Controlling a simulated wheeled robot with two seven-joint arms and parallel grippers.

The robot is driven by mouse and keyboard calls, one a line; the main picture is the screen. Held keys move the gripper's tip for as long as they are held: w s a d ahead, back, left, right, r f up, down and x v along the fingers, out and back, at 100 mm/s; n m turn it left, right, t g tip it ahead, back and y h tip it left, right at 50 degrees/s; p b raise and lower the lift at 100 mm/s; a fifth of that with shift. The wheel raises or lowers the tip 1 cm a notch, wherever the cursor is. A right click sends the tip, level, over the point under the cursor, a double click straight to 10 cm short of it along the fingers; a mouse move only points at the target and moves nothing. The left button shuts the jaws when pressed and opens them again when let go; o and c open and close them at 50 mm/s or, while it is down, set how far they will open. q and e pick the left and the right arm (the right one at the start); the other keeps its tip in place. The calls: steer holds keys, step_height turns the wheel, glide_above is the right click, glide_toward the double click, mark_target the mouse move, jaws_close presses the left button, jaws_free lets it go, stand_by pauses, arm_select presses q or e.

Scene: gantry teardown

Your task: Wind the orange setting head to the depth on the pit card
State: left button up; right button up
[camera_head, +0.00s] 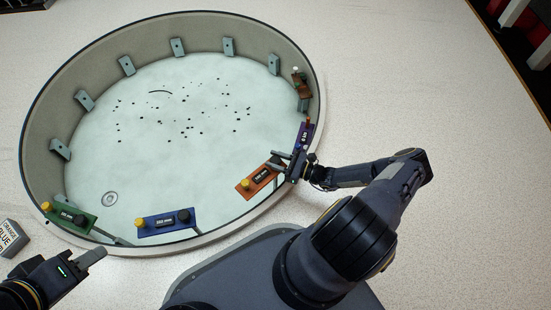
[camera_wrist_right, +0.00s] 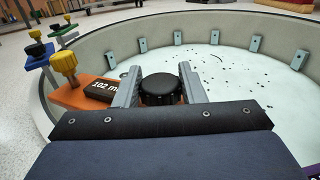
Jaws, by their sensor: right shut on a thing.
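The orange setting head (camera_head: 258,184) sits on the near right rim of the round pit. In the right wrist view the orange head (camera_wrist_right: 62,98) carries a yellow knob (camera_wrist_right: 63,65), a dark readout (camera_wrist_right: 103,91) starting "102 m", and a black knob (camera_wrist_right: 158,88). My right gripper (camera_wrist_right: 160,84) is shut on the black knob, one finger on each side; its fingers also show in the head view (camera_head: 283,162). The pit card (camera_head: 12,238) stands at the far left; ORANGE and BLUE show on it, but its figures are not readable. My left gripper (camera_head: 95,257) is near the front rim, touching nothing visible.
A blue head (camera_head: 165,223) and a green head (camera_head: 70,219) sit on the near rim, and a purple head (camera_head: 303,136) on the right rim. Several grey brackets (camera_head: 126,66) line the pit wall (camera_head: 60,110). The pit floor (camera_head: 160,150) has small dark specks and a round drain (camera_head: 110,198).

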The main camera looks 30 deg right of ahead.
steer(key=m+t+h+p, duration=0.2)
steer(key=h+p, duration=0.1)
steer(key=m+t+h+p, duration=0.1)
steer(key=m+h, duration=0.1)
steer(key=shift+s+a+r+p, duration=0.1)
steer(key=shift+r+p, duration=0.15)
steer(key=shift+p, duration=0.15)
steer(key=shift+f+m+h+p, duration=0.1)
steer(key=shift+m+h+p, duration=0.3)
steer(key=shift+h, duration=0.6)
steer(key=shift+f+m+t+h, duration=0.2)
steer(key=shift+m+t+h, duration=0.2)
steer(key=shift+m+h, duration=0.65)
steer(key=m+h+b, duration=0.1)
steer(key=m+h, duration=0.1)
steer(key=h, duration=0.1)
steer(key=shift+f+h+b, duration=0.1)
steer(key=shift+h+b, duration=0.15)
steer(key=shift+b, duration=0.1)
steer(key=shift+m+h+b, duration=0.5)
steer(key=shift+m+h, duration=0.15)
steer(key=shift+h, duration=0.55)
steer(key=shift+g+h, duration=0.3)
steer(key=o, duration=1)
